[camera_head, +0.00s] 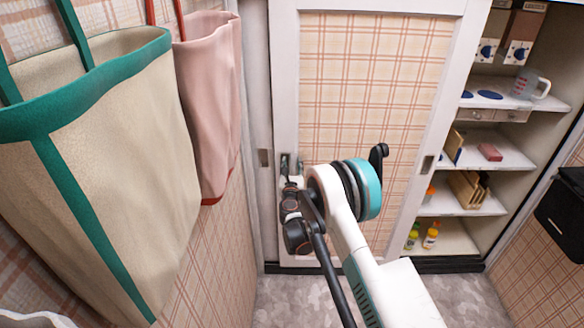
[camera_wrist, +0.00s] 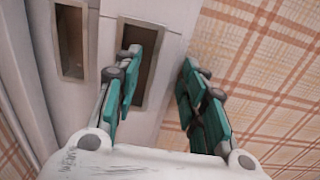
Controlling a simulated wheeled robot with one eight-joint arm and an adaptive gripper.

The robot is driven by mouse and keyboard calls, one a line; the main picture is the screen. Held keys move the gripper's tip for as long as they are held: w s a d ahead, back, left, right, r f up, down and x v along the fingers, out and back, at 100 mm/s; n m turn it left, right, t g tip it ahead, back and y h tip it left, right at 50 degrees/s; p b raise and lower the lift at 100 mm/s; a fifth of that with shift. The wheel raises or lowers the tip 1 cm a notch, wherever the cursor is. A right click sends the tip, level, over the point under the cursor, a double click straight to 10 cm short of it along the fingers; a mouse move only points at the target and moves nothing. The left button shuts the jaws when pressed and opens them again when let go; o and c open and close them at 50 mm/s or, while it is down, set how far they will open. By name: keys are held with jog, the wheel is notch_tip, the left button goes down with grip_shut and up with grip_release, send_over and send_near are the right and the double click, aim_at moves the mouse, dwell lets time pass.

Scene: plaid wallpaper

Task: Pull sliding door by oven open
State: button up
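The sliding door (camera_head: 374,75) has a white frame and a plaid panel, and stands in front of the cabinet's left part. In the wrist view its white stile (camera_wrist: 177,50) carries a dark recessed pull (camera_wrist: 128,75). My gripper (camera_wrist: 162,57) is open, with its fingers apart. Its left fingertip overlaps the recessed pull, and its right finger lies over the plaid panel's edge. I cannot tell whether the left fingertip touches inside the recess. In the head view my arm hides most of the gripper. A second pull (camera_head: 428,165) sits on the door's right stile.
The cabinet's right part is open, with shelves (camera_head: 497,150) holding a measuring cup (camera_head: 531,84), a red block (camera_head: 490,152) and bottles (camera_head: 431,236). A beige-and-green bag (camera_head: 110,150) and a pink bag (camera_head: 208,110) hang at the left. Speckled floor (camera_head: 290,300) is clear below.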

jog(key=shift+s, duration=0.1)
jog(key=s, duration=0.7)
jog(key=shift+s+d, duration=0.15)
jog(key=shift+s, duration=0.05)
notch_tip(320, 180, up, 20)
jog(key=d+n+y, duration=0.1)
jog(key=n+y, duration=0.3)
jog(key=n, duration=0.7)
jog(key=s+d+r+n+g+y, duration=0.2)
jog(key=s+d+r+n+g, duration=0.15)
jog(key=s+r+n, duration=0.7)
jog(key=s+d+f+n+g+h, duration=0.2)
jog(key=s+d+n, duration=0.2)
jog(key=s+d, duration=0.3)
jog(key=s+d+f+n+g+h, duration=0.2)
jog(key=s+d+n, duration=0.3)
jog(key=s, duration=1.2)
jog(key=s+d+f+n+g+h, duration=0.2)
jog(key=s+d+n, duration=0.3)
jog(key=s, duration=0.8)
jog(key=d+g, duration=0.1)
jog(key=d, duration=0.2)
jog(key=shift+d+f+h, duration=0.3)
jog(key=shift+d, duration=0.05)
